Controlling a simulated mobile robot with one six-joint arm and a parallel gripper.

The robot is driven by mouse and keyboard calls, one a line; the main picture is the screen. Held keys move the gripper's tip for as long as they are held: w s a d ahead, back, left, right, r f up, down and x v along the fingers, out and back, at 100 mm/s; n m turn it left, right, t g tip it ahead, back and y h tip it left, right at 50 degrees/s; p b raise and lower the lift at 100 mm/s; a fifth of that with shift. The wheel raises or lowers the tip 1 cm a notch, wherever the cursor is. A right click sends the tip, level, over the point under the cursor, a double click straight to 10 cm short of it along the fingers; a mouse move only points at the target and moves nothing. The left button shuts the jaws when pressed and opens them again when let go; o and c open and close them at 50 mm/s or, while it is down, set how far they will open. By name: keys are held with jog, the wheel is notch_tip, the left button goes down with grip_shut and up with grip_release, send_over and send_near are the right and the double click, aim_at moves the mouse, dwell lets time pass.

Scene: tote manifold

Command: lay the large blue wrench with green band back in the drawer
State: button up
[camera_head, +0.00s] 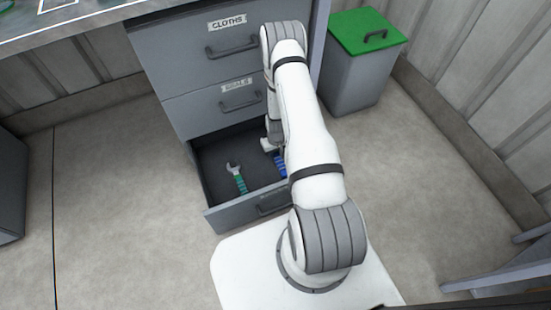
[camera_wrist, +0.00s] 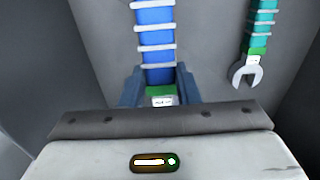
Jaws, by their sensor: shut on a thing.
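The large blue wrench (camera_wrist: 156,48) has a blue handle with pale rings and a green band near my jaws in the wrist view. My gripper (camera_wrist: 158,90) is shut on it, one finger on each side of the handle by the green band. In the head view a piece of the blue wrench (camera_head: 280,165) shows beside my arm, over the open drawer; my arm hides the rest. The open bottom drawer (camera_head: 238,213) has a dark floor. I cannot tell whether the wrench touches that floor.
A teal-handled wrench (camera_head: 238,178) lies in the drawer, left of the blue one; it also shows in the wrist view (camera_wrist: 260,35). Closed drawers labelled CLOTHS (camera_head: 222,60) and another (camera_head: 205,107) are above. A green-lidded bin (camera_head: 355,80) stands right of the cabinet.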

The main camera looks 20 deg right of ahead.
aim_at(277, 153)
jog(key=f, duration=0.1)
jog(key=f+b, duration=0.1)
jog(key=w+f, duration=0.1)
jog(key=shift+d+f, duration=0.2)
jog(key=shift+d, duration=0.2)
jog(key=shift+f+b, duration=2.05)
jog(key=shift+f, duration=1.15)
jog(key=shift+f+b, duration=0.55)
jog(key=shift+f, duration=0.1)
jog(key=o, duration=1.2)
jog(key=shift+s, duration=0.1)
jog(key=shift+c, duration=0.2)
jog(key=shift+r, duration=0.1)
notch_tip(277, 153, up, 8)
jog(key=p, duration=0.3)
